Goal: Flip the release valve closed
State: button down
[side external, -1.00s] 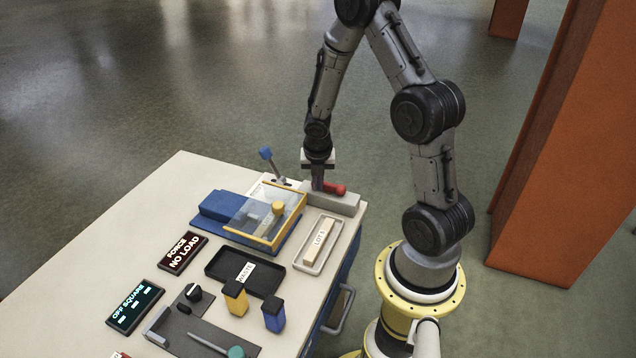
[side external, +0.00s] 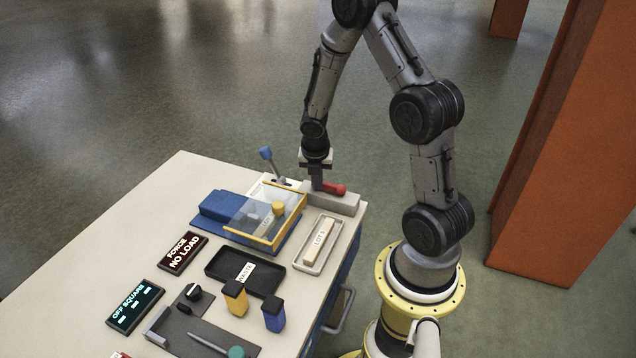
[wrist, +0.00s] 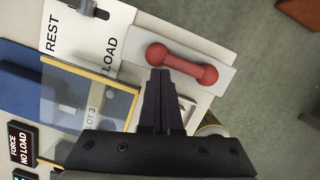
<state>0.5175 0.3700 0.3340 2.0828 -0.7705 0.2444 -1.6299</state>
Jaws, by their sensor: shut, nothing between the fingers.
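The release valve is a red lever with rounded ends (side external: 335,188) on a grey block (side external: 346,203) at the table's far right corner. In the wrist view the red lever (wrist: 182,64) lies nearly flat across its light grey plate (wrist: 213,72). My gripper (side external: 316,188) is shut and empty, pointing down at the lever's left end. In the wrist view the closed fingertips (wrist: 159,72) are right beside the lever, near its left knob. I cannot tell whether they touch it.
A blue-knobbed lever (side external: 266,154) stands left of the valve. A clear yellow-framed guard (side external: 262,222) covers part of a blue machine. A tray labelled LOT 3 (side external: 308,262) and a black WASTE tray (side external: 221,264) sit nearer. A display (side external: 183,252) reads FORCE NO LOAD.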

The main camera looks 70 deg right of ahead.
jog(key=shift+w+d+m, duration=0.15)
jog(key=shift+m, duration=0.55)
jog(key=shift+w+d+m+g, duration=0.15)
jog(key=shift+m+g, duration=0.05)
jog(key=shift+m, duration=0.35)
jog(key=shift+w+d+m+g, duration=0.1)
jog(key=shift+w+m+g, duration=0.1)
jog(key=shift+m, duration=0.35)
jog(key=m, duration=0.1)
jog(key=d+m, duration=0.1)
jog(key=m, duration=0.1)
jog(key=m+g, duration=0.1)
jog(key=m, duration=0.1)
jog(key=shift+w+d, duration=0.2)
jog(key=shift+d, duration=0.05)
jog(key=m, duration=0.1)
jog(key=d+m, duration=0.1)
jog(key=m, duration=0.1)
jog(key=m+g+y, duration=0.1)
jog(key=m, duration=0.1)
jog(key=shift+s+d, duration=0.15)
jog(key=shift+d, duration=0.15)
jog(key=shift+s+d+m, duration=0.15)
jog(key=shift+d+m, duration=0.1)
jog(key=shift+m, duration=0.85)
jog(key=shift+s+d, duration=0.1)
jog(key=shift+d, duration=0.1)
